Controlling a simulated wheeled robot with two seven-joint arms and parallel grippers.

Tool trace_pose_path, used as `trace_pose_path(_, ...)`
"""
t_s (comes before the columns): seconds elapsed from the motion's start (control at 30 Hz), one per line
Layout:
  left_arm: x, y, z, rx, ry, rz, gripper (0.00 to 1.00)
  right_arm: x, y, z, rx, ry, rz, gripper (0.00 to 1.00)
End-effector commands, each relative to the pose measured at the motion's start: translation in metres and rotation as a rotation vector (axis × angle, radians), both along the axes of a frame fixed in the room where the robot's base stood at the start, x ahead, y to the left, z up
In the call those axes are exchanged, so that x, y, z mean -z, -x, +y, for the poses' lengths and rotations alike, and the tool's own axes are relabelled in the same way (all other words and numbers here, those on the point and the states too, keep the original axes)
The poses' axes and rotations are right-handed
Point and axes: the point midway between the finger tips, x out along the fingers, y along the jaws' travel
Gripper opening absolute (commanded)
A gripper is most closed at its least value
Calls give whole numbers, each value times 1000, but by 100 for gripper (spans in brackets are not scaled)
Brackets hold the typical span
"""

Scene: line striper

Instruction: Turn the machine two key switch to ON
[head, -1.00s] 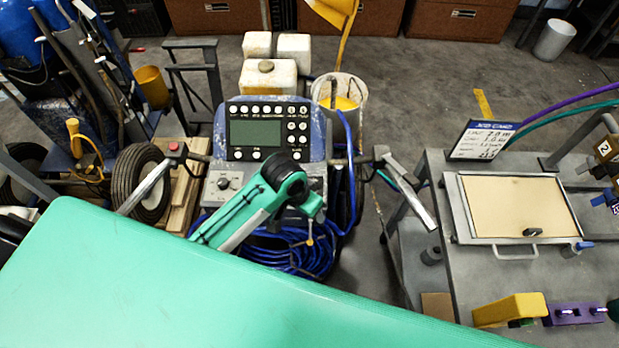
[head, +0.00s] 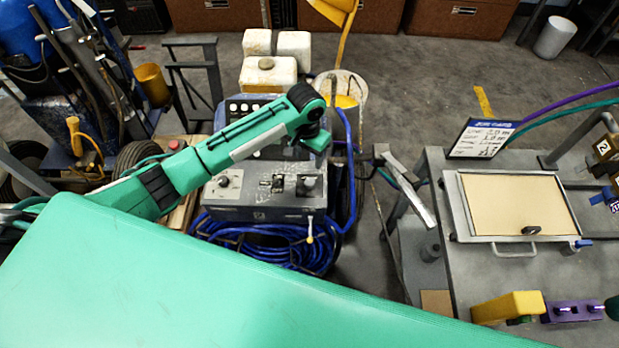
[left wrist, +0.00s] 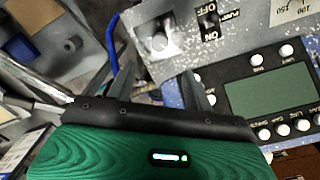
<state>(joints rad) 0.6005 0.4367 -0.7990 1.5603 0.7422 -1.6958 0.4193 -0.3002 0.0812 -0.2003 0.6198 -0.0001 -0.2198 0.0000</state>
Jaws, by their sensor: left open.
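The blue and grey striping machine (head: 265,213) stands in the middle of the head view. Its lower panel carries a silvery fitting at the right (head: 308,185), apparently the key switch. In the left wrist view this key switch (left wrist: 160,40) appears beside a black rocker switch (left wrist: 210,40) marked PUMP, ON and OFF. The key's exact position is too blurred to read. My left gripper (head: 316,142) hangs over the panel's right part. In the left wrist view its two dark fingers (left wrist: 156,72) are apart and empty, apparently just short of the key switch. My right gripper is out of view.
My left arm covers much of the display console; its screen (left wrist: 257,92) shows in the left wrist view. Blue hose (head: 265,245) lies coiled below the panel. A handlebar (head: 405,185) and a grey workbench (head: 480,275) stand to the right. Tanks (head: 268,80) stand behind.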

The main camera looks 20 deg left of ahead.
Motion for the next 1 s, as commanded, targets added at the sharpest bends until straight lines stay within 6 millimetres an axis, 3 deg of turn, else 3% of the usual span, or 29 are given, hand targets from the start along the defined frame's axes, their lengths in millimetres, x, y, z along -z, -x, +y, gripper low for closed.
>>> trace_pose_path(0.3, 67, 3, -2, 1, -2, 4, 52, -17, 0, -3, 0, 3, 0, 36)
trace_pose_path(0.5, 100, 2, -3, 0, 0, 1, 52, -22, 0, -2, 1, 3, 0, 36)
trace_pose_path(0.7, 117, 2, -4, 2, 0, 0, 52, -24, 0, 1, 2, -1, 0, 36)
trace_pose_path(1.0, 120, 2, -4, 2, 0, -1, 52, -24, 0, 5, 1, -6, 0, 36)
